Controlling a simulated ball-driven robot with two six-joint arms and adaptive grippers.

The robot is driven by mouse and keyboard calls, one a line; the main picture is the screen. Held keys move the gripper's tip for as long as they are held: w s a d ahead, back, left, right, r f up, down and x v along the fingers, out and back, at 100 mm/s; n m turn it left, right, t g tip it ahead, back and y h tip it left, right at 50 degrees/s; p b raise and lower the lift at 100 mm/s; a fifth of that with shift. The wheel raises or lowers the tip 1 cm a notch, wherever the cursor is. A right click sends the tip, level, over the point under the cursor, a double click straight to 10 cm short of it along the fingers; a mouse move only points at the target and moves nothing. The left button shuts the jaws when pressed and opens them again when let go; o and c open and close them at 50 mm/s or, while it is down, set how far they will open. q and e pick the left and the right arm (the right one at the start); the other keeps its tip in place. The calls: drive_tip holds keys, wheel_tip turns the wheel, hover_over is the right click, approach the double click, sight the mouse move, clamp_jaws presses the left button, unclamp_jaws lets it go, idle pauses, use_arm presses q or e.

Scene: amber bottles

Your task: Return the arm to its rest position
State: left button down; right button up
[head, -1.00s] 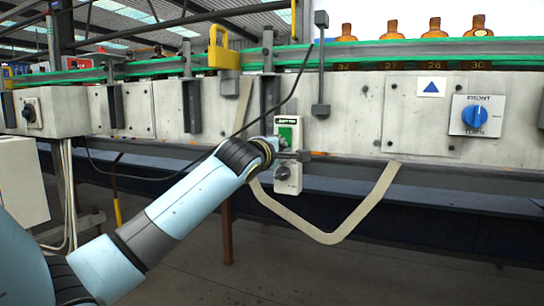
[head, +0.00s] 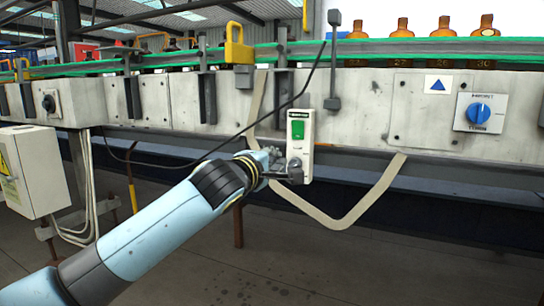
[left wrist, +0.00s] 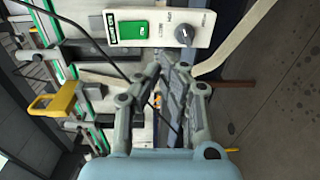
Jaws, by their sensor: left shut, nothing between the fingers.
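My left arm reaches in from the lower left in the head view. Its gripper (head: 285,174) is shut and empty, in front of the lower part of a white control box (head: 308,150). The box has a green button (head: 298,129) and a dark knob, which the gripper partly overlaps. In the left wrist view the fingers (left wrist: 172,68) show below the same box (left wrist: 150,16), apart from its green button (left wrist: 132,31) and grey knob (left wrist: 184,34). My right gripper is not in view.
A conveyor with a pale metal side (head: 350,105) runs across, carrying amber bottles (head: 443,27). A beige strap (head: 345,217) and a black cable (head: 180,164) hang below. A yellow padlock-shaped part (head: 238,46) sits on the rail. A cabinet (head: 35,170) stands left. The floor below is open.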

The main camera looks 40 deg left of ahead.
use_arm(q)
drive_tip(key=shift+s+d, duration=0.1)
drive_tip(key=shift+s, duration=0.3)
